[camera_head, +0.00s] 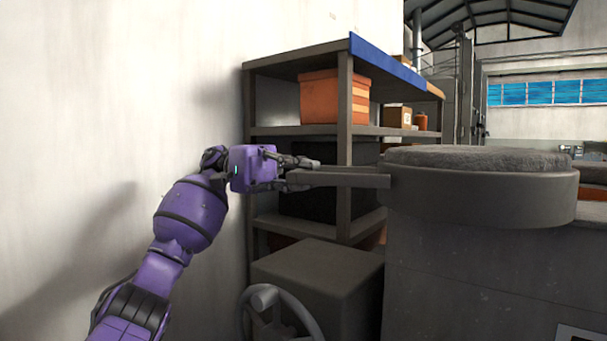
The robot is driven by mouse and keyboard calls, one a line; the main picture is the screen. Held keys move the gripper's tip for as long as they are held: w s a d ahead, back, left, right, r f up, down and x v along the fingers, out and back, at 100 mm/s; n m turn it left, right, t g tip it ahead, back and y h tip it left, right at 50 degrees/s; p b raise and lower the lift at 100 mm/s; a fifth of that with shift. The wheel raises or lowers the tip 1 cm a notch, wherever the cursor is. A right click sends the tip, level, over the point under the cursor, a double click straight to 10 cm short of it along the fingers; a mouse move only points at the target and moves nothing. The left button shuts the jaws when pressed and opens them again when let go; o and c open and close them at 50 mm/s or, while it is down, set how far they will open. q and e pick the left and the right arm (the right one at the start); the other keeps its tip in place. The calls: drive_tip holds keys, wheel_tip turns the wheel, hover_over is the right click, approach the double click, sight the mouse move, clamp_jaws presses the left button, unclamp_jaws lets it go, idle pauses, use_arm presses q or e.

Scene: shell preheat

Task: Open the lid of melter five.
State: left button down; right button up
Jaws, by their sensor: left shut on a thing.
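The melter's round lid (480,200) is a thick dark grey disc with a rough lighter grey top. It lies level over the grey block-shaped melter body (470,265) at the right. A flat grey bar handle (355,180) sticks out from the lid's left side. My purple left gripper (301,176) is shut on the outer end of this handle, its dark fingers around the bar. No number marking shows on the melter. My right gripper is out of view.
A metal shelf (300,130) with orange bins (333,97) stands close behind my left gripper. A pale wall (120,110) runs along the left. A grey box (320,275) and a handwheel (264,297) sit below the handle.

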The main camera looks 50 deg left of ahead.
use_arm(q)
drive_tip(key=c, duration=1.7)
unclamp_jaws()
drive_tip(key=shift+a, duration=0.1)
drive_tip(key=shift+s+a, duration=0.2)
drive_tip(key=shift+a, duration=1.05)
drive_tip(key=shift+s+a, duration=0.15)
drive_tip(key=shift+a, duration=1.05)
drive_tip(key=shift+s+a, duration=0.2)
drive_tip(key=shift+a, duration=1.05)
